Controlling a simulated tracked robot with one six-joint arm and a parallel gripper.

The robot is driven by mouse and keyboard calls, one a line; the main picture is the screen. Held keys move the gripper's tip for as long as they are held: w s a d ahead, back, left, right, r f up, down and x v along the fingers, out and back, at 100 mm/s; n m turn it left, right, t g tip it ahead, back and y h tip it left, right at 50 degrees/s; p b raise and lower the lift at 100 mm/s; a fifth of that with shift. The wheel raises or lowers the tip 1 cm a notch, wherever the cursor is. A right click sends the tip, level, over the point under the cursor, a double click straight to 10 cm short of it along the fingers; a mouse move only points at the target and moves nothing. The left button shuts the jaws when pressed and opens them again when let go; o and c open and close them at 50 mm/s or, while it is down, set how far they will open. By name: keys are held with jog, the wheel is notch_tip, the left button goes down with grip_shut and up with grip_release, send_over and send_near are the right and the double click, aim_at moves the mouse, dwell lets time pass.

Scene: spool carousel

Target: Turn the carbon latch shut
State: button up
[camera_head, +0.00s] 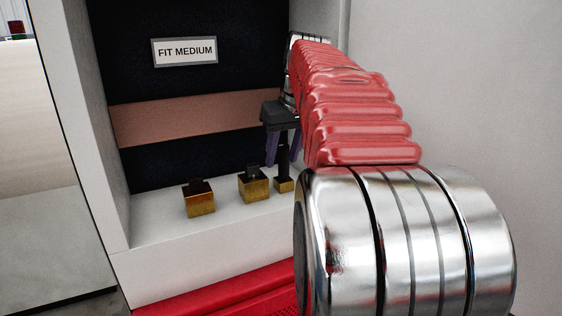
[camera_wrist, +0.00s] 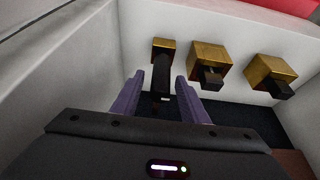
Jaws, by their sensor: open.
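A brass block (camera_head: 284,185) with a tall dark bar (camera_head: 283,152) rising from it stands rightmost of three on the white ledge. It shows leftmost in the wrist view (camera_wrist: 165,44), with its dark bar (camera_wrist: 161,78) reaching in between my fingers. No label tells me whether this is the carbon latch. My gripper (camera_head: 284,160) has purple fingers, spread on both sides of the bar; the wrist view shows them open (camera_wrist: 160,82) with gaps beside it. Two other brass blocks, the middle one (camera_head: 254,188) and the left one (camera_head: 200,204), carry short dark stubs.
A "FIT MEDIUM" sign (camera_head: 184,51) is on the dark back panel above a copper-coloured band (camera_head: 180,123). White side walls (camera_head: 95,100) enclose the ledge (camera_head: 165,228). A red surface (camera_head: 225,291) lies below its front. The ledge in front of the blocks is clear.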

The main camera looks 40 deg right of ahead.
jog(key=shift+x, duration=1.25)
jog(key=shift+c, duration=0.2)
grip_shut()
